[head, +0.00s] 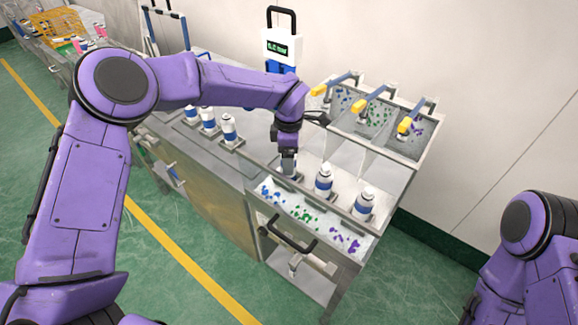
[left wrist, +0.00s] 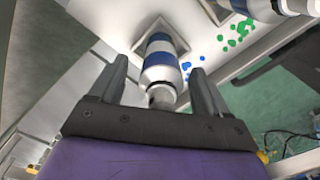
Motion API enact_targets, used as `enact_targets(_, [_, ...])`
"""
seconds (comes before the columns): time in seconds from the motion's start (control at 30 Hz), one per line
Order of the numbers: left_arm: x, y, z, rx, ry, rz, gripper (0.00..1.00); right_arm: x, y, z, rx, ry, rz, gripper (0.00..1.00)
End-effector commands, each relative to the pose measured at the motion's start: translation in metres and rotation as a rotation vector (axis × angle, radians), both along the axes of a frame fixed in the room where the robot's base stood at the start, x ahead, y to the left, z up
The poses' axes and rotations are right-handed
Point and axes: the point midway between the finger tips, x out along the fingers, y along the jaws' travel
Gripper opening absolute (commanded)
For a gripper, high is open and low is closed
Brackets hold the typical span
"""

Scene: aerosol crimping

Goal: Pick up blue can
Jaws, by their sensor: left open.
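The blue can, white with blue bands, shows in the left wrist view (left wrist: 160,66), standing in a square holder. My left gripper (left wrist: 163,90) is open, with one finger on each side of the can. I cannot tell whether either finger touches it. In the head view my left gripper (head: 288,163) points down at the near-left end of the row of cans and hides most of this can. Two similar blue-banded cans, a middle one (head: 323,181) and a right one (head: 363,205), stand beside it. My right gripper is out of view.
A front tray (head: 300,212) holds blue, green and purple pieces. Bins behind the cans have yellow-and-blue levers (head: 368,97). More cans stand on the metal bench to the left (head: 208,120). A crimping machine with a green display (head: 282,48) stands behind.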

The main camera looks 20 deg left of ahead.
Motion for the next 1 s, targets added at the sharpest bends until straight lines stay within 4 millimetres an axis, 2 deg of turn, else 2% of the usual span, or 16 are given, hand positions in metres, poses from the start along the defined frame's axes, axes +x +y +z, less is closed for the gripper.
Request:
enact_targets(0.1, [0.0, 0.001, -0.009, 0.0, 0.0, 0.001, 0.77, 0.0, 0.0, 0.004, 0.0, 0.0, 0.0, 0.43])
enact_targets(0.27, [0.0, 0.001, -0.011, 0.0, 0.0, 0.002, 0.77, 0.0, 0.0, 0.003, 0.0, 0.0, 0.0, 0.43])
enact_targets(0.3, [0.0, 0.001, -0.011, 0.0, 0.0, 0.002, 0.74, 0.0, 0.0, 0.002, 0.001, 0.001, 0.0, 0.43])
enact_targets(0.47, [-0.001, 0.001, -0.01, 0.0, 0.0, 0.002, 0.21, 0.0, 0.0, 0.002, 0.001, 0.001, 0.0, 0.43])
enact_targets(0.5, [-0.001, 0.001, -0.01, 0.0, 0.0, 0.002, 0.08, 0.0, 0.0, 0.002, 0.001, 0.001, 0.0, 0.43])
enact_targets(0.53, [-0.001, 0.001, -0.01, 0.0, 0.0, 0.002, 0.0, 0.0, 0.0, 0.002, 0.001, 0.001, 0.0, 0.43])
enact_targets(0.83, [0.0, 0.001, -0.004, -0.001, -0.003, 0.002, 0.0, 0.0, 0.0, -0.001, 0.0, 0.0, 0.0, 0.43])
enact_targets(1.0, [0.001, 0.001, 0.032, -0.002, -0.007, 0.004, 0.0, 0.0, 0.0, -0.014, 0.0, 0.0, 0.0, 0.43])
